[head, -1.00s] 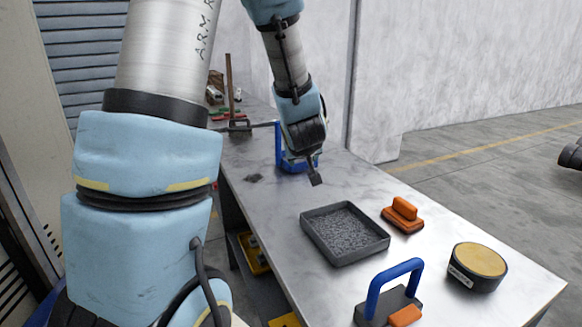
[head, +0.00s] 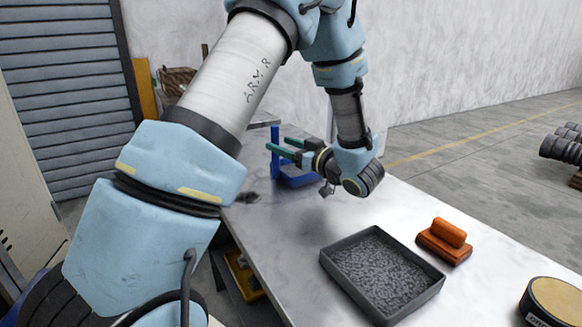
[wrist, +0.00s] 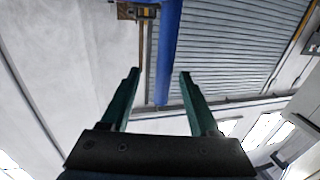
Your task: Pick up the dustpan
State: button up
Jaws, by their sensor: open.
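A blue object with an upright post (head: 275,168) and a low blue base (head: 298,181) stands toward the far end of the metal table; it is the likeliest dustpan, but my arm hides part of it. My gripper (head: 279,146) has green fingers, spread open and empty, pointing left at about the height of the post's upper part. In the wrist view a blue bar (wrist: 169,45) shows between the two open fingertips (wrist: 159,74). I cannot tell how far it is from them, and no contact shows.
The metal table (head: 290,235) holds a grey tray of gravel (head: 333,266), an orange block with a grip (head: 445,240) and a round yellow-topped tin (head: 552,300) nearer me. Bare tabletop lies between the blue object and the tray. A wall stands behind.

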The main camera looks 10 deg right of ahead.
jog(key=p+x, duration=0.1)
jog(key=x, duration=0.5)
jog(key=shift+s+a+p, duration=0.15)
jog(key=shift+a+p, duration=0.05)
jog(key=shift+p, duration=0.2)
jog(key=shift+c, duration=0.4)
grip_shut()
dwell(0.6)
